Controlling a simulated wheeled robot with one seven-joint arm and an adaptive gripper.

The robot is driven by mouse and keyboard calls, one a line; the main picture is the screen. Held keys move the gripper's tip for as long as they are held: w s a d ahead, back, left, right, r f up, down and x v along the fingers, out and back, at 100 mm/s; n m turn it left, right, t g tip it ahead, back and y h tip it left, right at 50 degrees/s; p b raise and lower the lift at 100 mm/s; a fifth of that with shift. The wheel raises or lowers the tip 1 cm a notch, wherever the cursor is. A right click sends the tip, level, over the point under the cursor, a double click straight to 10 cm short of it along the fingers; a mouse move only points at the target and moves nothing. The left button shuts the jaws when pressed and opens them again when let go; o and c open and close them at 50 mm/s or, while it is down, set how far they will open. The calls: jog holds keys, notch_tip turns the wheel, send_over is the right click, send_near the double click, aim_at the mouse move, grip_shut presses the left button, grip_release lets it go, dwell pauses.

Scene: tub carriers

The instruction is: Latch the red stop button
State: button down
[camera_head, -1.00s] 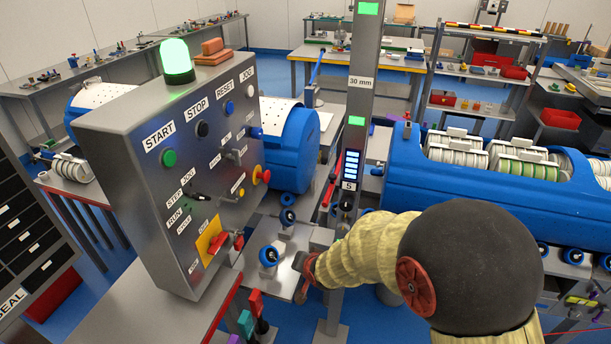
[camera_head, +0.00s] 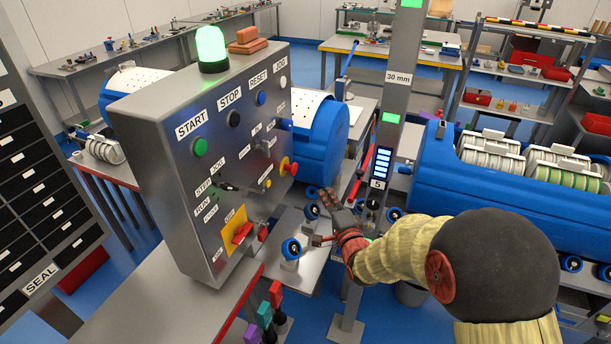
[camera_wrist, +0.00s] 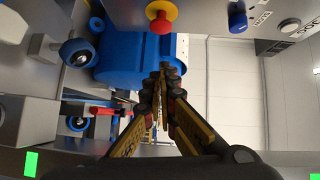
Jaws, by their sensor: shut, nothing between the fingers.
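The red stop button (camera_head: 288,166) is a red mushroom head on a yellow collar, at the right side of the grey control panel's face (camera_head: 215,170). In the wrist view the red stop button (camera_wrist: 161,24) is at the top centre, beyond the fingertips and apart from them. My gripper (camera_head: 327,197) is shut and empty, to the right of and a little below the button in the head view. Its closed fingers (camera_wrist: 165,72) point up in the wrist view. I cannot tell whether the button is pressed in.
A red handle on a yellow plate (camera_head: 241,232) sits lower on the panel. Green START (camera_head: 200,147) and dark STOP (camera_head: 233,118) buttons are above. A grey post (camera_head: 385,150) stands right of the panel, near my arm. A blue drum (camera_head: 325,140) is behind.

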aim_at(290, 168)
jog(key=s+a+b+x, duration=0.1)
jog(key=a+b+x, duration=0.1)
jog(key=x, duration=1.1)
jog(key=shift+a+b, duration=0.3)
jog(key=shift+f, duration=0.1)
